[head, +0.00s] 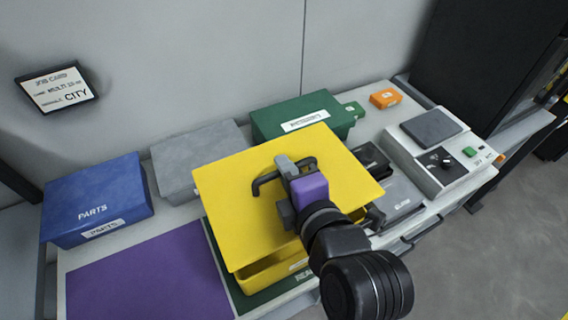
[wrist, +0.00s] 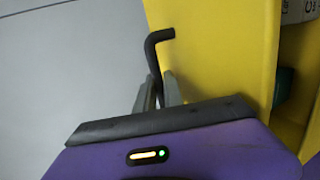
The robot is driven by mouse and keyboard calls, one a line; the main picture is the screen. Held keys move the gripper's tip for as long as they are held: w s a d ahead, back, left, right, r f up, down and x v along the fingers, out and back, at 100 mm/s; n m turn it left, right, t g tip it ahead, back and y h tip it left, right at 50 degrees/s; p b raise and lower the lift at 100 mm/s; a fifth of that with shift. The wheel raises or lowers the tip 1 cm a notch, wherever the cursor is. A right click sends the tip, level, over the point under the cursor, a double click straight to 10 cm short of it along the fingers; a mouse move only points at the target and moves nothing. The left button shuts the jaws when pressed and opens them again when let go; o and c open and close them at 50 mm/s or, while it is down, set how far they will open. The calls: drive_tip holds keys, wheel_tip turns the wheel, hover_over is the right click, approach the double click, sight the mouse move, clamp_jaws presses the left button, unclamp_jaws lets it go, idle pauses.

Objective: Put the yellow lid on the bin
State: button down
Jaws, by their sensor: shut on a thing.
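The yellow lid (head: 325,152) is a flat square plate with a black handle (head: 262,187). My gripper (head: 288,172) is shut on that handle and holds the lid above the yellow bin (head: 272,273). The bin's front wall shows below the lid's near edge; most of the bin is hidden. In the wrist view the gripper fingers (wrist: 158,92) pinch the black handle (wrist: 154,52) beside the yellow lid (wrist: 225,45). The bin (wrist: 302,52) shows past the lid's right edge, with a gap between them, so the lid looks apart from it.
A blue parts box (head: 97,197), a grey box (head: 197,155) and a green box (head: 300,112) line the back of the bench. A splicer machine (head: 435,150) and an orange box (head: 384,99) are at right. The purple mat (head: 150,280) is clear.

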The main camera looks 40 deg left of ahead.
wheel_tip(320, 180, down, 7)
drive_tip(key=b, duration=0.5)
drive_tip(key=shift+d+f+b, duration=0.1)
drive_tip(key=shift+f+b, duration=0.4)
drive_tip(key=shift+b, duration=0.05)
idle(2.0)
drive_tip(key=shift+s, duration=0.1)
drive_tip(key=c, duration=1.4)
unclamp_jaws()
drive_tip(key=shift+b+v, duration=0.35)
drive_tip(key=shift+v, duration=3.55)
